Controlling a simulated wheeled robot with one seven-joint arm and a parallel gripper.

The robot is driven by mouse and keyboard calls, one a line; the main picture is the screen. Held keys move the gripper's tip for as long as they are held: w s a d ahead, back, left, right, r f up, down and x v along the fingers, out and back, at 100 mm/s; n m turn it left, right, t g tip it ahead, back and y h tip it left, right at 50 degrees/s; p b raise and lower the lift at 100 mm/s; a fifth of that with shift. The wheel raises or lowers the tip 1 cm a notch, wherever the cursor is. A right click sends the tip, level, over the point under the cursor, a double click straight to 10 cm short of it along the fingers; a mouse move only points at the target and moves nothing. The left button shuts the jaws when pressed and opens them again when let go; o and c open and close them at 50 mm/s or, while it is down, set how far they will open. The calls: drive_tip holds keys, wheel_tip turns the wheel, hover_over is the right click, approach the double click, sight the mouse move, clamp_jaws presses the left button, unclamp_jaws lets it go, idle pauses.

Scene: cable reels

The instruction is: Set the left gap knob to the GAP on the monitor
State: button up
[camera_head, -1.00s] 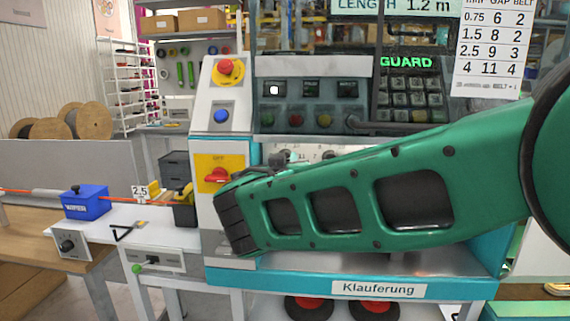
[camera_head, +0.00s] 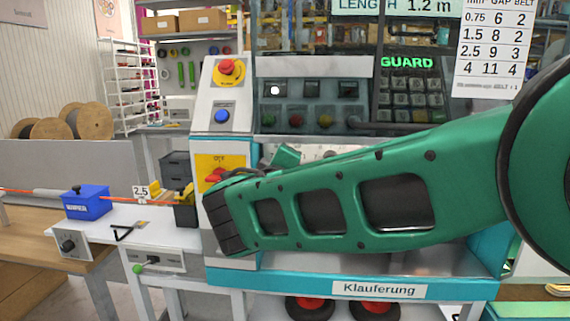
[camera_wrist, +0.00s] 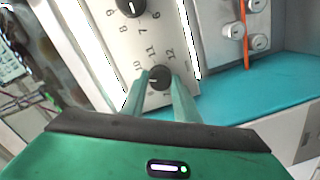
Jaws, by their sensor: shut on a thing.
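In the wrist view, the two green fingers of my gripper (camera_wrist: 160,84) are shut on a small dark round knob (camera_wrist: 160,77) on a pale panel. The numbers 10, 11 and 12 show beside it. A second dark knob (camera_wrist: 131,6) with a white mark sits farther up the panel, cut by the frame, with 6 to 9 around it. I cannot tell which knob is the left one. In the head view my arm hides most of the knob panel (camera_head: 313,151). The monitor (camera_head: 395,7) shows LENGTH 1.2 m; its upper part is cut off.
A printed sheet (camera_head: 493,45) lists GAP and BELT values. A red rotary switch (camera_head: 214,174) and a red emergency button (camera_head: 230,68) are left of the panel. In the wrist view, a grey box with an orange cable (camera_wrist: 244,32) stands beside the panel.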

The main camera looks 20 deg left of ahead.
drive_tip(key=n, duration=0.5)
drive_tip(key=shift+s+f, duration=0.1)
drive_tip(key=shift+f, duration=0.2)
drive_tip(key=shift+a, duration=0.1)
idle(0.3)
drive_tip(key=o, duration=1)
drive_tip(key=shift+o, duration=0.2)
drive_tip(key=shift+r, duration=0.1)
drive_tip(key=v, duration=1)
drive_tip(key=shift+s, duration=0.35)
